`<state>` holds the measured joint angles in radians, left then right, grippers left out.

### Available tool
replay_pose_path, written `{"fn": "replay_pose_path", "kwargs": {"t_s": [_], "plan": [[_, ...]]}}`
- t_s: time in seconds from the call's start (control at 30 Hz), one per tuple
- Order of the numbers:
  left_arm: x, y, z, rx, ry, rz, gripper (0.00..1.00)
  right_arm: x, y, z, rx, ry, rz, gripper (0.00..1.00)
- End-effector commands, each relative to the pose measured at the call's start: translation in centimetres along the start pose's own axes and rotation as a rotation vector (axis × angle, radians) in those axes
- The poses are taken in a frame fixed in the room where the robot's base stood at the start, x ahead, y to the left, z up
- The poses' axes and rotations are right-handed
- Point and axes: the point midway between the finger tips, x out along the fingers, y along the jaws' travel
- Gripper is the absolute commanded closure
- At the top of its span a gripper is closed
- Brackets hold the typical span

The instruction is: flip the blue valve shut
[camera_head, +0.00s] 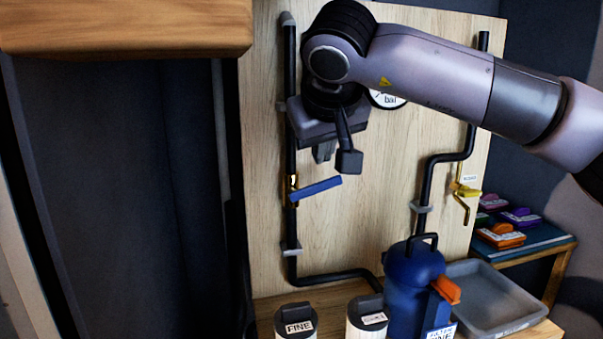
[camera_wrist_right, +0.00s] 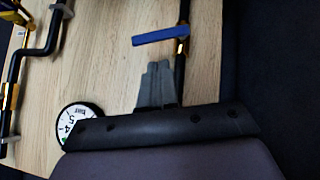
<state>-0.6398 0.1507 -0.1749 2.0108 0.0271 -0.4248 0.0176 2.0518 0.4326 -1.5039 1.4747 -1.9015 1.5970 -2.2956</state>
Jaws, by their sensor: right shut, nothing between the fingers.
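The blue valve handle (camera_head: 316,190) sits on the left black pipe (camera_head: 291,232) of the wooden board. It sticks out to the right across the pipe, its free end tilted slightly up. Its brass body (camera_head: 292,187) shows at the pipe. In the right wrist view the blue handle (camera_wrist_right: 160,37) lies just beyond the fingertips. My right gripper (camera_head: 322,152) is shut and empty, above the handle, with a visible gap. Its closed grey fingers also show in the wrist view (camera_wrist_right: 157,85). My left gripper is not in view.
A yellow-handled valve (camera_head: 466,191) is on the right pipe. A round gauge (camera_head: 388,99) is partly hidden behind my right arm. Below stand a blue canister (camera_head: 408,285), two labelled containers and a grey tray (camera_head: 500,295). A wooden shelf (camera_head: 125,28) juts out at upper left.

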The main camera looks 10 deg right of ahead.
Motion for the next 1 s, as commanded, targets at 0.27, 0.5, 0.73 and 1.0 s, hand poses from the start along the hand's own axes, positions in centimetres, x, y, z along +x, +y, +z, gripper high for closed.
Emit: {"fn": "replay_pose_path", "kwargs": {"t_s": [0.27,0.5,0.73,1.0], "plan": [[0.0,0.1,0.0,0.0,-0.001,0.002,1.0,1.3,1.4,-0.5,-0.017,0.015,0.049,1.0],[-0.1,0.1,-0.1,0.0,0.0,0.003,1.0,5.7,1.4,-0.6,-0.016,0.015,0.046,1.0],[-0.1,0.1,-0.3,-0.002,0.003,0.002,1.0,8.7,1.6,-0.7,-0.016,0.016,0.044,1.0],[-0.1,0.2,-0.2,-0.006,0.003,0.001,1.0,9.3,1.6,-0.7,-0.017,0.02,0.044,1.0]]}}
